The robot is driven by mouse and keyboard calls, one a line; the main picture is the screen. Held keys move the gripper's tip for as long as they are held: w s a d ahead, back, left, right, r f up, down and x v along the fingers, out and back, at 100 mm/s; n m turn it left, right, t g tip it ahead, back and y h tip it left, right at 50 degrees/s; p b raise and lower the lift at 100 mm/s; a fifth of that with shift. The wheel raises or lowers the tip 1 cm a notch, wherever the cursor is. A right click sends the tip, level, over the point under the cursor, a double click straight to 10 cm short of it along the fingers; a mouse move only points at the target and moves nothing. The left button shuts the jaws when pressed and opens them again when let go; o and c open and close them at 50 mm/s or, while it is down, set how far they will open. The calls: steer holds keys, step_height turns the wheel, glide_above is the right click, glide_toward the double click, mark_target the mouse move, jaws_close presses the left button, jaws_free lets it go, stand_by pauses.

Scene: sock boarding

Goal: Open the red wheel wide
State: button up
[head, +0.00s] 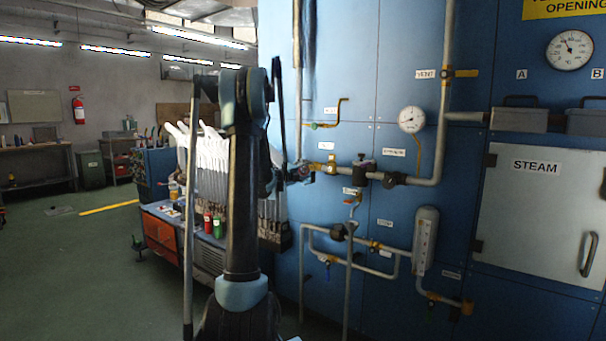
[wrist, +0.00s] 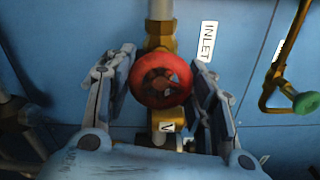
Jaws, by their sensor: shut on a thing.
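The red wheel (wrist: 160,79) is a round handwheel on a brass valve, in the middle of the wrist view. My gripper (wrist: 161,88) has one finger on each side of the wheel and is shut on its rim. A label reading "INLET" (wrist: 208,41) is on the blue panel just right of the wheel. In the head view my gripper (head: 299,172) is at the pipework on the panel, and the wheel there is mostly hidden by the fingers.
A brass pipe with a green knob (wrist: 305,103) is right of the wheel. In the head view a pressure gauge (head: 411,119), grey pipes and the steam cabinet door (head: 535,215) are to the right. A workshop cart (head: 165,240) stands left of the arm. Open floor lies further left.

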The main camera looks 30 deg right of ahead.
steer(key=shift+w+a, duration=0.15)
steer(key=o, duration=0.9)
steer(key=shift+o, duration=0.8)
steer(key=v, duration=1.1)
steer(key=shift+s+a, duration=0.2)
steer(key=shift+a, duration=0.15)
steer(key=shift+f, duration=0.15)
